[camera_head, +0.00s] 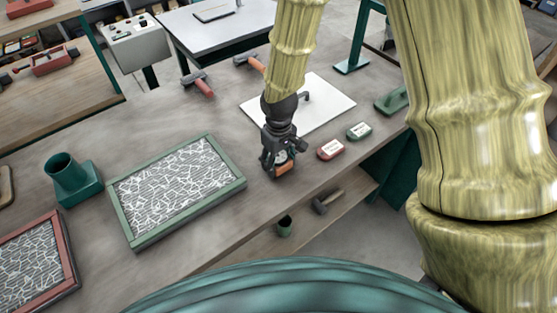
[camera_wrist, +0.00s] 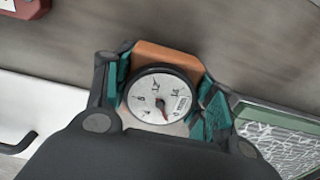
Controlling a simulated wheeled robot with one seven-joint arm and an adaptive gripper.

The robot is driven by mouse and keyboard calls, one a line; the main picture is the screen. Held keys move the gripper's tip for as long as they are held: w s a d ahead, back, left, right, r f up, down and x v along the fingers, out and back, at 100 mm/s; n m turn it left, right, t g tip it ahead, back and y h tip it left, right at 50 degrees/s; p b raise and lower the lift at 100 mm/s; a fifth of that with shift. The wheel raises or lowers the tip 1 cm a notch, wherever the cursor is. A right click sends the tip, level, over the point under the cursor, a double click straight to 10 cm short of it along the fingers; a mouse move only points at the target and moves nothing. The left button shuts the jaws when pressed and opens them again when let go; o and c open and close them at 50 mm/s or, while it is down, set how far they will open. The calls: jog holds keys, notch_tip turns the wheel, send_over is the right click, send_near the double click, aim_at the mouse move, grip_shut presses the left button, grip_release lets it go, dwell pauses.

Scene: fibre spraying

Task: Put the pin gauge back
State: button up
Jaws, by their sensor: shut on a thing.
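The pin gauge (camera_head: 285,169) has an orange block body and a round white dial with a needle. My gripper (camera_head: 279,160) is shut on it over the grey table, between the green-framed panel and the small red box. In the wrist view the gauge (camera_wrist: 160,97) sits between the teal finger pads of my gripper (camera_wrist: 163,92), dial facing the camera. I cannot tell whether its underside touches the table; that side is hidden.
The green-framed fibre panel (camera_head: 240,181) lies left of my gripper. A red box (camera_head: 330,149) and a green box (camera_head: 359,131) lie right. A white board (camera_head: 330,100) lies behind. A teal holder (camera_head: 75,186) stands far left. The near table edge is close.

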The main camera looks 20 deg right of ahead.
aim_at(279, 156)
jog(key=o, duration=1.3)
jog(key=shift+r+b, duration=1.35)
jog(key=shift+r, duration=4.75)
jog(key=shift+w, duration=0.1)
